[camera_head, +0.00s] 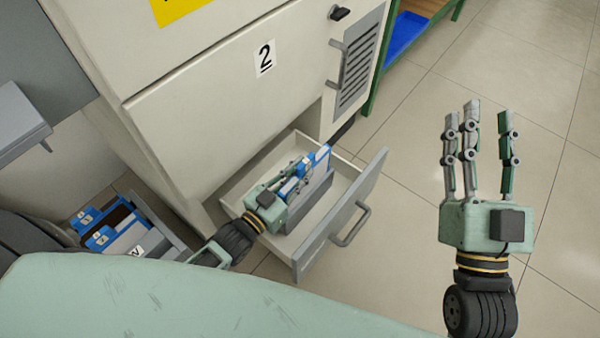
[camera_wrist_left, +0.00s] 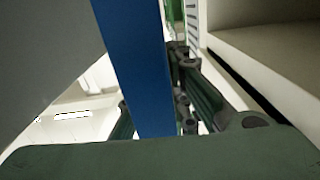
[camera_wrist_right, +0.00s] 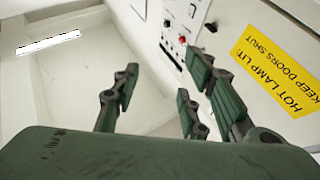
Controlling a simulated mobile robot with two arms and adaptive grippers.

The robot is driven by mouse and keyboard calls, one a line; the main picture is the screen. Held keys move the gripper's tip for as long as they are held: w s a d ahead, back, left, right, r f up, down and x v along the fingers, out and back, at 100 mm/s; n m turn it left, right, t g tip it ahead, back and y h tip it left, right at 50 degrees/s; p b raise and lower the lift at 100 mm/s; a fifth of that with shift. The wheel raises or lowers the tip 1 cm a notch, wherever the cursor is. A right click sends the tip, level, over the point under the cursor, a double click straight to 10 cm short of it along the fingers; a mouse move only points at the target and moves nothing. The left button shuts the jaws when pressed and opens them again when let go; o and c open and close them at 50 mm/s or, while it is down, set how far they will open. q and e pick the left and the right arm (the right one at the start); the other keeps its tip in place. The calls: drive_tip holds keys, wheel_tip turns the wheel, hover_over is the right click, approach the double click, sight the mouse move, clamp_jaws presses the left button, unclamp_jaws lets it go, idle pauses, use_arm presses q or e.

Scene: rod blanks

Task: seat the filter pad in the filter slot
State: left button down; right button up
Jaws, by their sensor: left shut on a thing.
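A blue-edged piece that looks like the filter pad (camera_head: 320,157) is at the grey block-like holder (camera_head: 312,194) in the open drawer. My left gripper (camera_head: 300,170) reaches into the drawer and is shut on it. In the left wrist view a blue strip of the pad (camera_wrist_left: 135,65) runs between the fingers, with a grey face beside it. I cannot tell whether the pad is in a slot; its lower part is hidden. My right gripper (camera_head: 488,115) is open and empty, held over the floor at the right, its fingers pointing away.
The drawer (camera_head: 345,215) is pulled out from under the cabinet marked 2 (camera_head: 215,95), with its handle facing the floor. A grey bin (camera_head: 165,235) with several blue-edged pieces stands at the lower left. The floor at the right is clear.

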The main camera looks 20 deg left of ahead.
use_arm(q)
drive_tip(key=shift+f, duration=0.3)
use_arm(e)
drive_tip(key=shift+s+r+t, duration=0.65)
drive_tip(key=shift+r+t, duration=0.05)
drive_tip(key=shift+r, duration=0.3)
use_arm(q)
drive_tip(key=shift+f+b, duration=0.25)
drive_tip(key=shift+b, duration=0.15)
use_arm(e)
drive_tip(key=shift+s+d+r+t+y, duration=0.1)
drive_tip(key=shift+s+r+t+y, duration=0.2)
drive_tip(key=shift+s+r+t, duration=0.3)
